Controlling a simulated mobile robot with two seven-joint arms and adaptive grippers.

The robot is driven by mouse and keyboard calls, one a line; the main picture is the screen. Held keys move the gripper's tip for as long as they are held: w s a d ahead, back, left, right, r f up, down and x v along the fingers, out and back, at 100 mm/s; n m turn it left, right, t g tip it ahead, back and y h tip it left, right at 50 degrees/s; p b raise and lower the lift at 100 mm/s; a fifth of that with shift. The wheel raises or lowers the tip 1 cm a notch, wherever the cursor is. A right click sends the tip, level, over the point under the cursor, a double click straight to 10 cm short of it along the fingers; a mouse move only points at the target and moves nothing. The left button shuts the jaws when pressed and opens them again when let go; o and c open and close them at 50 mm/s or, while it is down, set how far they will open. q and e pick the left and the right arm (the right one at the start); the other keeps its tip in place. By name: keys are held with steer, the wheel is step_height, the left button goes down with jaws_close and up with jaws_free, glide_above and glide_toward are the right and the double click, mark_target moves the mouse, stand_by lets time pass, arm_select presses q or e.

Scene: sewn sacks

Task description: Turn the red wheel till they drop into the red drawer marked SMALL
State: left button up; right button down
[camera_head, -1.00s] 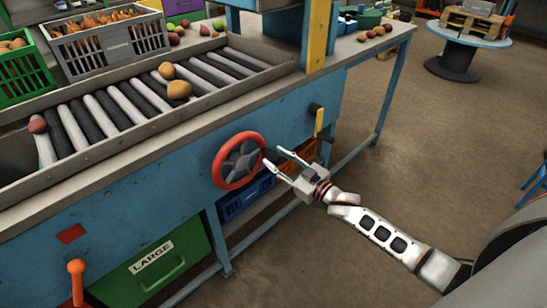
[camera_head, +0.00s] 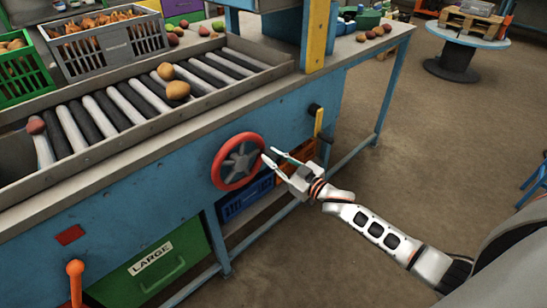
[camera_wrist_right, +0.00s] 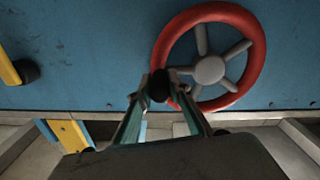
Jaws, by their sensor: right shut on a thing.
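The red wheel (camera_head: 217,170), with grey spokes, is on the blue front panel of the sorting table. It also shows in the right wrist view (camera_wrist_right: 257,62). My right gripper (camera_head: 268,153) is at the wheel's right edge. In the right wrist view its fingertips (camera_wrist_right: 159,88) are closed around a small dark knob (camera_wrist_right: 158,84) at the rim. Two potatoes (camera_head: 178,90) and a reddish one (camera_head: 36,126) lie on the rollers. An orange-red drawer (camera_head: 308,149) is partly hidden behind the gripper, and no label on it can be read. My left gripper is out of view.
A green drawer marked LARGE (camera_head: 190,240) and a blue drawer (camera_head: 245,200) sit below the panel. An orange lever (camera_head: 75,268) is at the lower left, and a yellow-handled lever (camera_head: 318,122) right of the wheel.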

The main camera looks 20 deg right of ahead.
steer(key=f+m, duration=0.2)
steer(key=m, duration=0.1)
steer(key=a+f+m+p, duration=0.1)
steer(key=f+m, duration=0.1)
steer(key=m, duration=0.1)
steer(key=shift+s+f, duration=0.2)
steer(key=shift+f, duration=0.2)
steer(key=shift+s+a+f+m, duration=0.1)
steer(key=shift+a+f+m, duration=0.2)
steer(key=shift+m, duration=0.3)
steer(key=shift+s+a+f+m, duration=0.15)
steer(key=shift+f+m, duration=0.2)
steer(key=shift+m, duration=0.25)
steer(key=shift+w, duration=0.1)
steer(key=c, duration=1.9)
jaws_free()
steer(key=v, duration=1.2)
